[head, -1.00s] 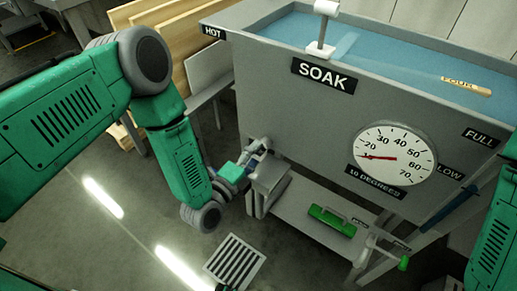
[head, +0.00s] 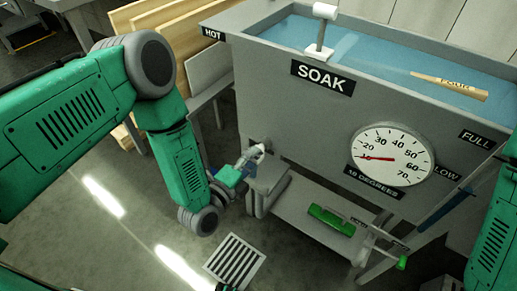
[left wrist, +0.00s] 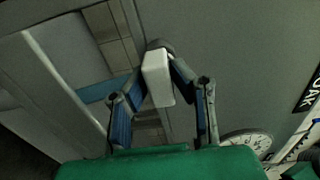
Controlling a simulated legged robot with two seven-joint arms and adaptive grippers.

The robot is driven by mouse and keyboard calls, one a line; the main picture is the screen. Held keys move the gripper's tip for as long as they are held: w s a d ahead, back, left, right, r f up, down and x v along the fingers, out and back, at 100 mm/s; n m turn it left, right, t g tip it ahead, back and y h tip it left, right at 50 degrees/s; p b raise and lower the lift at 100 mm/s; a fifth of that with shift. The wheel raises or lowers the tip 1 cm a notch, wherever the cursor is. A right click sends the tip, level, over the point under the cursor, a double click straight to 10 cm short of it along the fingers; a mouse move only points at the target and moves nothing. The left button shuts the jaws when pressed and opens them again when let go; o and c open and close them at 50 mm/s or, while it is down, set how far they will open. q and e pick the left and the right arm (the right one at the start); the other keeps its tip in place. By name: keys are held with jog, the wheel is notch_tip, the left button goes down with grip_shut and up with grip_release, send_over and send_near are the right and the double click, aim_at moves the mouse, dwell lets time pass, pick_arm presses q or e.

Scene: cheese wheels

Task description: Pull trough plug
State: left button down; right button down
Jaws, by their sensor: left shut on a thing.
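The grey trough (head: 300,110) carries a SOAK sign on its front and holds blue water. My left gripper (head: 246,164) is at the lower left of the trough front, shut on a pale plug (head: 257,151). In the left wrist view the plug (left wrist: 158,78) is a white block between the two fingertips. A round grey outlet (head: 266,143) shows just behind the plug. I cannot tell whether the plug still touches it. My right gripper is not in view; only part of my right arm shows at the right edge.
A wooden paddle (head: 450,87) lies in the water. A green-handled brush (head: 331,220) lies on the lower shelf. A floor drain grate (head: 234,260) is below.

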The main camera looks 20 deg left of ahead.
pick_arm(q)
jog(key=shift+p+v, duration=0.8)
jog(key=shift+v, duration=0.95)
jog(key=shift+s+a, duration=0.1)
jog(key=shift+s, duration=0.15)
jog(key=p+v, duration=0.1)
jog(key=v, duration=0.1)
jog(key=shift+s+a+p, duration=0.1)
jog(key=shift+s+p, duration=0.25)
jog(key=shift+p, duration=0.05)
